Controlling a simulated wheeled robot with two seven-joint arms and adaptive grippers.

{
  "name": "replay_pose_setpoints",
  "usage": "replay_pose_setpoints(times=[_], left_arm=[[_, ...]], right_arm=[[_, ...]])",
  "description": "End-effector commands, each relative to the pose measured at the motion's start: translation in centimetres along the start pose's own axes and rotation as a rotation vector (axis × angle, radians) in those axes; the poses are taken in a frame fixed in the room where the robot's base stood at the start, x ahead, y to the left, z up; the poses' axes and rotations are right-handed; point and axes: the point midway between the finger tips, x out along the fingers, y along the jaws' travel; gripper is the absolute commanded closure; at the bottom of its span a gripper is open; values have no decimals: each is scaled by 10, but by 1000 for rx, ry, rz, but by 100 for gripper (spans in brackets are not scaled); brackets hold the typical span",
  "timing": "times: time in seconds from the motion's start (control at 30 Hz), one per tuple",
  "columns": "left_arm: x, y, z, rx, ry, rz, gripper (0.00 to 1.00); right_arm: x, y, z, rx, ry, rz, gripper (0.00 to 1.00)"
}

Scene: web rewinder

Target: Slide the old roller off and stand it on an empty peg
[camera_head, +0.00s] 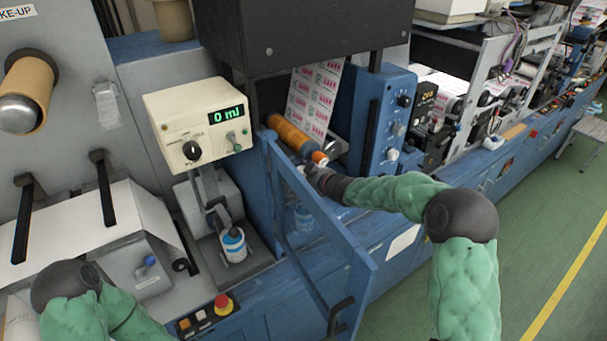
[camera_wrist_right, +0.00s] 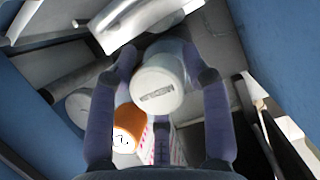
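In the head view my right gripper (camera_head: 313,173) is in the machine's opening, just below the orange roller, and hides most of the white roller. My left gripper is out of view. I cannot make out an empty peg.
A blue framed door (camera_head: 362,268) stands open in front of the opening, close to my right forearm. A cream metering box (camera_head: 200,128) reads "0 ml", above a small cup (camera_head: 233,245). A printed web (camera_head: 315,95) runs behind the orange roller.

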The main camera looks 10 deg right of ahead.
Motion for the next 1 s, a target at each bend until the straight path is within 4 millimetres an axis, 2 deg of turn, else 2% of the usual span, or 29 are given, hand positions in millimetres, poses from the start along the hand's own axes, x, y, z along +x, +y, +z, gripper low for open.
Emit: replay_pose_setpoints(times=[0.03, 0.1, 0.33, 1.0], left_arm=[[0, 0, 0, 0, 0, 0, 100], [0, 0, 0, 0, 0, 0, 100], [1, 0, 0, 0, 0, 0, 100], [3, -1, 0, 0, 0, 0, 100]], right_arm=[[0, 0, 0, 0, -1, 0, 76], [0, 0, 1, 0, -2, 0, 92], [-4, 1, 0, -1, 3, 1, 92], [-40, 0, 17, 0, -3, 0, 92]])
